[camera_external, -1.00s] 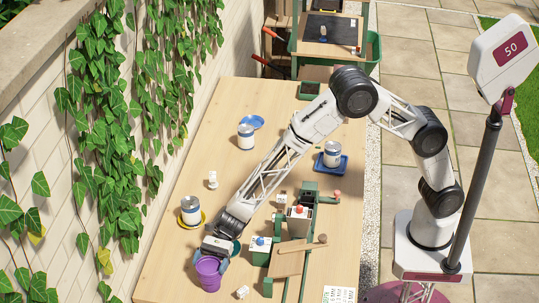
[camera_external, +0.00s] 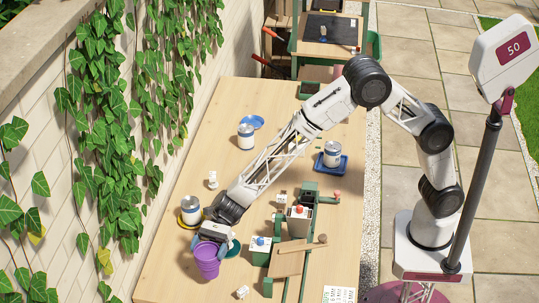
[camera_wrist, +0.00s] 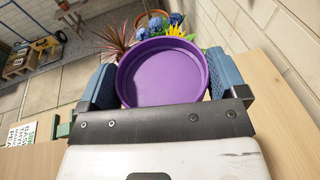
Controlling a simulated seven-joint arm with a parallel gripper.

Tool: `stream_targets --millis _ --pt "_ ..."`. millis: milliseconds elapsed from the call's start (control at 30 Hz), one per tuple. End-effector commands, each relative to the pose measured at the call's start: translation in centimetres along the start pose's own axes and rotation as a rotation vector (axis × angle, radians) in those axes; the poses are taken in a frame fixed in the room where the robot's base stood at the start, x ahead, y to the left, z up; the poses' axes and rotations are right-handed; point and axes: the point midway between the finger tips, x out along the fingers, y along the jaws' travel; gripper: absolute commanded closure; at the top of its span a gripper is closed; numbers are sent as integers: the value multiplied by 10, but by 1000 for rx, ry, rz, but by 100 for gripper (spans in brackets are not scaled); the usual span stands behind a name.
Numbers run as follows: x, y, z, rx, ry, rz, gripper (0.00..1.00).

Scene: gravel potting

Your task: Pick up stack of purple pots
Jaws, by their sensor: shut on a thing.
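The stack of purple pots (camera_external: 207,264) is at the front left of the wooden table in the external view. My gripper (camera_external: 208,249) is shut on it, with a finger on either side near the rim. In the wrist view the purple pot (camera_wrist: 163,75) shows its round rim and inside between the two blue finger pads of my gripper (camera_wrist: 160,82). How many pots are in the stack is hidden. The stack looks raised above the table, though its underside is hard to see.
A teal saucer (camera_external: 236,248) lies just right of the stack. A can stands on a yellow saucer (camera_external: 183,223) behind it. A green stand with a wooden board (camera_external: 287,263) is to the right. A small white block (camera_external: 242,292) lies in front.

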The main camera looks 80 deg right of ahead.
Motion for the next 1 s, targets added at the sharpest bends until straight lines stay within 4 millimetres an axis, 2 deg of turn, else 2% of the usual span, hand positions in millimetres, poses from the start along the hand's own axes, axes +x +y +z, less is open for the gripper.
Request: stream_targets --millis 100,300,1000 --pt "-3 0 16 -3 -2 0 51" --pt "-5 0 26 -1 -1 1 51" --pt "-5 0 27 -1 -1 0 51"
